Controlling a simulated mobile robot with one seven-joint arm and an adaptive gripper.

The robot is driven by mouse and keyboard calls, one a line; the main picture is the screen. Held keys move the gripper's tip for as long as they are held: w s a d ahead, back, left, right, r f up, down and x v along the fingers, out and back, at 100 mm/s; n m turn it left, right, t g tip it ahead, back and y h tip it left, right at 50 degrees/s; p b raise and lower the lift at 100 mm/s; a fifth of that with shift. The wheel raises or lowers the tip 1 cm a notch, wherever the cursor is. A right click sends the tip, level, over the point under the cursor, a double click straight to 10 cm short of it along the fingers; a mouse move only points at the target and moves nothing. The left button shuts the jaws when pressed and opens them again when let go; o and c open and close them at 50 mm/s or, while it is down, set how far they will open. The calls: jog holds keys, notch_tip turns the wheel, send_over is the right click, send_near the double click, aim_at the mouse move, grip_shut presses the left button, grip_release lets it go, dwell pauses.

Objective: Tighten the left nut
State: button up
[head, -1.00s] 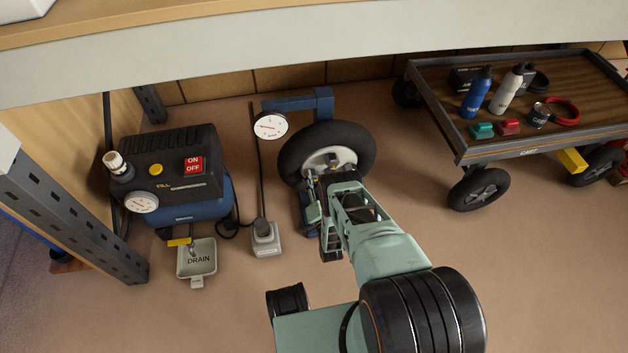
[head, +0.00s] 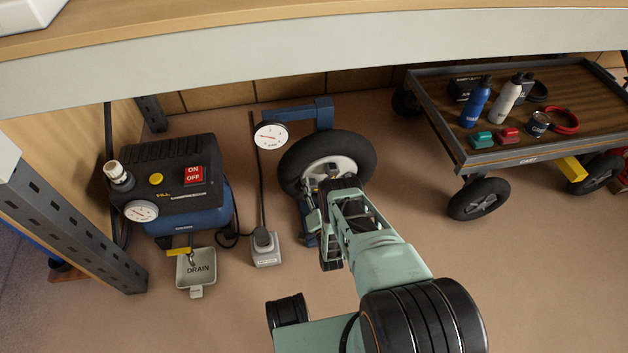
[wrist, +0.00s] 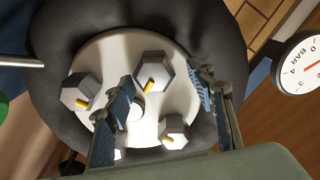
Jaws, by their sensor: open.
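In the wrist view three hex nuts with yellow marks show on the hub: one at left (wrist: 79,92), one at upper middle (wrist: 155,70) and one at lower right (wrist: 174,131). My gripper (wrist: 162,98) is open in front of the hub. The upper-middle nut appears between its fingers; the left finger partly overlaps the left nut's side. I cannot tell whether a finger touches any nut. In the head view my gripper (head: 318,195) partly hides the hub.
A loaded cart (head: 480,155) stands right. A shelf edge (head: 300,72) crosses above.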

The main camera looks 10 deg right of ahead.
notch_tip(320, 180, up, 10)
jog(key=shift+f, duration=0.25)
dwell(0.3)
